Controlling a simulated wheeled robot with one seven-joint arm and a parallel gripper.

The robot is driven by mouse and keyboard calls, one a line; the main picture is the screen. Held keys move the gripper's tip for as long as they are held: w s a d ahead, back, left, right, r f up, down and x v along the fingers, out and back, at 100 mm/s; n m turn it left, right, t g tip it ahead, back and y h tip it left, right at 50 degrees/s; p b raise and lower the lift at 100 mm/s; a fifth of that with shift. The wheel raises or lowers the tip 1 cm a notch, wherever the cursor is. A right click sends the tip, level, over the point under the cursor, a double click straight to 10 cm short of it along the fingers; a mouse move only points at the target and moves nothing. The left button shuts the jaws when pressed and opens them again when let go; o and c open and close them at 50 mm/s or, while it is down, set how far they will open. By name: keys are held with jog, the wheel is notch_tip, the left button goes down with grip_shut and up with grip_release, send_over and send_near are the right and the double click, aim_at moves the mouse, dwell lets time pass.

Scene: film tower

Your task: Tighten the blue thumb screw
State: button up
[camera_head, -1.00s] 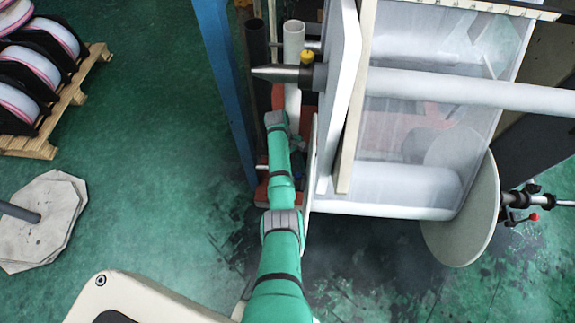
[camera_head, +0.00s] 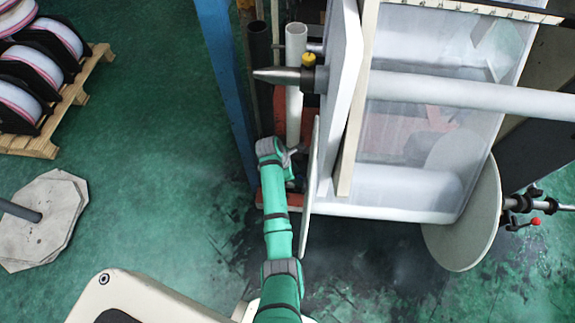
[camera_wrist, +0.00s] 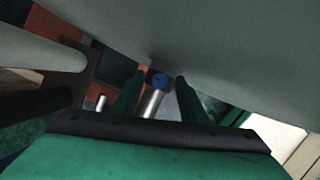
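In the head view my green arm (camera_head: 279,235) reaches down beside the round disc at the tower's left side. The thumb screw cannot be made out there.
A large pale disc (camera_head: 310,190) stands close beside my arm and spans the top of the wrist view. A blue post (camera_head: 226,85) and a white tube (camera_head: 294,90) stand behind. A yellow knob (camera_head: 308,59) sits on the upper shaft.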

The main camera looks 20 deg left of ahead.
jog(key=v, duration=1.1)
jog(key=shift+w+a, duration=0.15)
jog(key=shift+f, duration=0.1)
jog(key=x, duration=1)
jog(key=shift+d+f, duration=0.2)
jog(key=shift+f, duration=0.2)
jog(key=shift+c, duration=0.4)
jog(key=shift+m, duration=0.3)
grip_shut()
